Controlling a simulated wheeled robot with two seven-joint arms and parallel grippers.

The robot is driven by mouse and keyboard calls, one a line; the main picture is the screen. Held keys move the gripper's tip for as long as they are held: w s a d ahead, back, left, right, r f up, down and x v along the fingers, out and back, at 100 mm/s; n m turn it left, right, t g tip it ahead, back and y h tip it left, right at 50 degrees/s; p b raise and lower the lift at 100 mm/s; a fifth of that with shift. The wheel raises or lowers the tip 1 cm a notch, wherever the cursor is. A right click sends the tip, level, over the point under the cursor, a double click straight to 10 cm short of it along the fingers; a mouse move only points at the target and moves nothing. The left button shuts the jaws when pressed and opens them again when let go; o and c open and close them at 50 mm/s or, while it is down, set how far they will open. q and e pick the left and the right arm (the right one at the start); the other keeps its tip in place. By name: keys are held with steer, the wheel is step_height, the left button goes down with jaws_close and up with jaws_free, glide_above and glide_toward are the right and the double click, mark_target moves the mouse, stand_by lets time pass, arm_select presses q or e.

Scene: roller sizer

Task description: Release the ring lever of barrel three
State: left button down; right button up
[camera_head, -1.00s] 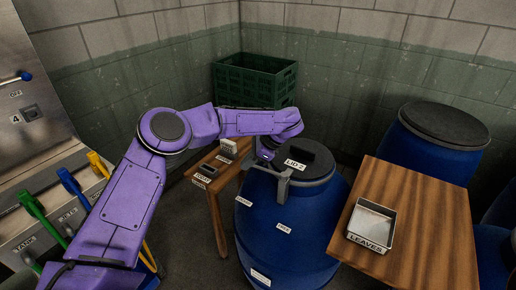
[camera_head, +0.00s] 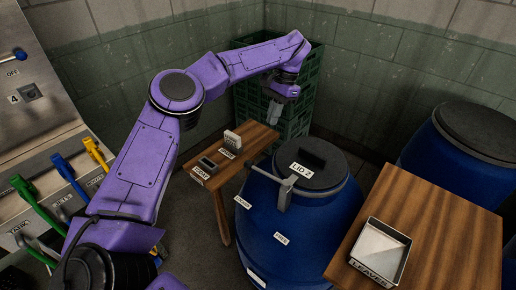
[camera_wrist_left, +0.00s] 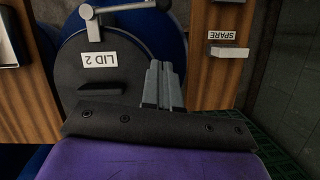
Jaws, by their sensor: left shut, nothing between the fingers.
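The blue barrel (camera_head: 305,235) in the middle has a dark lid (camera_head: 325,165) whose label reads LID 2, also legible upside down in the left wrist view (camera_wrist_left: 100,60). A grey ring lever (camera_head: 286,192) sticks out from the ring at the lid's near left edge; it also shows in the left wrist view (camera_wrist_left: 125,7). My left gripper (camera_head: 273,112) is shut and empty, raised beyond the lid and apart from the lever. Its fingers show in the left wrist view (camera_wrist_left: 163,88). No label reading three is legible. My right gripper is out of view.
Green crates (camera_head: 310,95) stand behind my left gripper. A small wooden table (camera_head: 235,178) left of the barrel carries small labelled items. A wooden table (camera_head: 440,215) at right holds a LEAVES tray (camera_head: 380,252). Another blue barrel (camera_head: 430,160) stands behind it. Coloured levers (camera_head: 70,180) line the left panel.

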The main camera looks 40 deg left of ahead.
arm_select(q)
steer(key=s+a+f+p, duration=0.1)
steer(key=s+f+p, duration=0.4)
steer(key=f, duration=0.5)
steer(key=shift+s+a+f, duration=0.2)
steer(key=shift+s+f, duration=0.05)
steer(key=shift+s, duration=0.4)
steer(key=shift+w, duration=0.1)
